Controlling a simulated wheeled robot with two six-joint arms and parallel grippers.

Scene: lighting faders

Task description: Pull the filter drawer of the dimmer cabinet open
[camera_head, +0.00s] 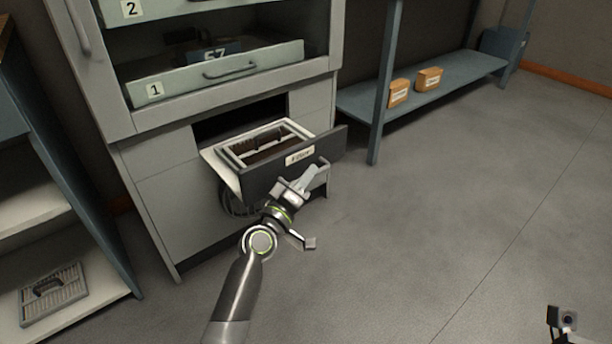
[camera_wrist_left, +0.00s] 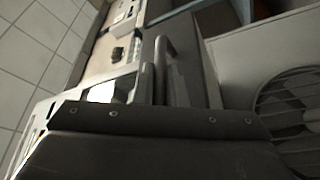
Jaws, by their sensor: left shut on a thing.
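The dimmer cabinet (camera_head: 160,180) stands at the upper left of the head view. Its filter drawer (camera_head: 285,168) sticks out from the lower part of the cabinet, with a framed filter (camera_head: 265,143) lying in it and a white label on its dark front. My left gripper (camera_head: 312,178) is at the drawer's front, shut on the handle, which it mostly hides. The drawer handle (camera_wrist_left: 168,58) also shows in the left wrist view, close beyond the gripper.
Numbered dimmer trays (camera_head: 220,75) sit above the drawer. A blue shelf (camera_head: 430,85) with two small boxes stands to the right. A left shelf (camera_head: 60,240) holds a grey filter-like panel (camera_head: 52,293). The floor in front and to the right is clear.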

